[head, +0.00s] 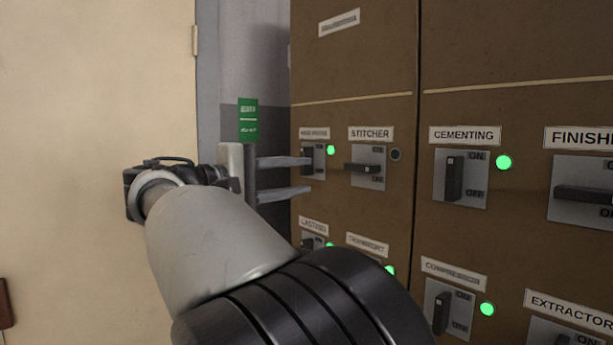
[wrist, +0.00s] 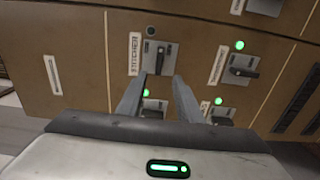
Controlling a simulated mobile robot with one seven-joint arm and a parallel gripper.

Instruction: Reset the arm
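My gripper (head: 308,176) is held in front of the left part of a brown switch panel (head: 355,60) in the head view. Its two grey fingers are parallel with a clear gap and nothing between them. In the wrist view my gripper (wrist: 158,85) points at the panel, with the fingers apart below the STITCHER switch (wrist: 160,57). In the head view the STITCHER switch (head: 367,168) has its handle level and its lamp (head: 396,154) dark. I cannot tell whether the fingertips touch the panel.
The CEMENTING switch (head: 453,178) and COMPRESSOR switch (head: 442,312) have upright handles and green lamps. The FINISHING switch (head: 583,193) has a level handle. A green sign (head: 248,120) hangs on the grey wall behind my gripper. A cream surface (head: 90,90) stands at the left.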

